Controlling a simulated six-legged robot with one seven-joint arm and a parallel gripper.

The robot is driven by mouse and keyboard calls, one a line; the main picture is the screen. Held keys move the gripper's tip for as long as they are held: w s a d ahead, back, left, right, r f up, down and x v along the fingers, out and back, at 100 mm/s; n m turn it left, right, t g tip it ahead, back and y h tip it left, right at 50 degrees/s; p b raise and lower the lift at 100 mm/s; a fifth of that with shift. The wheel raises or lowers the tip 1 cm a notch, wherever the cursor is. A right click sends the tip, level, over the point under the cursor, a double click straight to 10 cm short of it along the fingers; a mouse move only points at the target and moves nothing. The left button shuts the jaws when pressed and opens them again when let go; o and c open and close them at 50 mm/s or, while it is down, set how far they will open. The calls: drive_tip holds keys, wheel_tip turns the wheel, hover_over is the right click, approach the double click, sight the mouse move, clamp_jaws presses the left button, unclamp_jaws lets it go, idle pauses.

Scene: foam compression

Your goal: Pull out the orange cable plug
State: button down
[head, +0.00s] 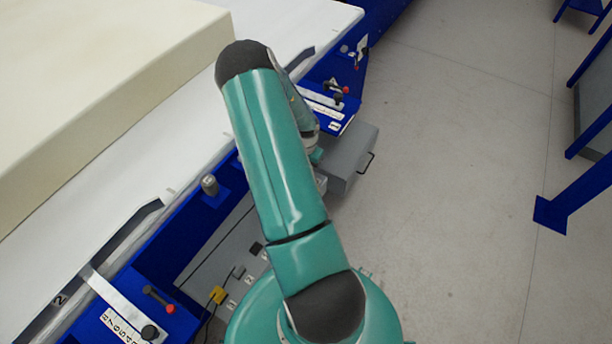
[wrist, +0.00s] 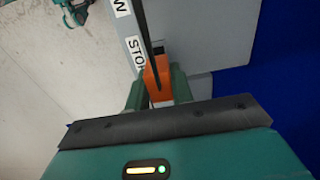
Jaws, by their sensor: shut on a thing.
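The orange cable plug (wrist: 157,82) shows in the wrist view, just beyond the dark edge of my gripper. My gripper (wrist: 155,95) has its green fingers on both sides of the plug and is shut on it. A black cable (wrist: 146,35) runs from the plug toward the top of the wrist view. The face where the plug meets its socket is hard to make out. In the head view my teal arm covers the gripper and the plug, so neither shows there.
A grey box (head: 350,155) with a handle sticks out from the blue machine frame (head: 205,215). A large cream foam block (head: 90,90) lies on the white table. A yellow plug (head: 218,295) sits on the lower panel. The floor (head: 450,180) to the right is clear.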

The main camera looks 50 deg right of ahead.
drive_tip(key=shift+r, duration=1.65)
drive_tip(key=shift+s, duration=0.15)
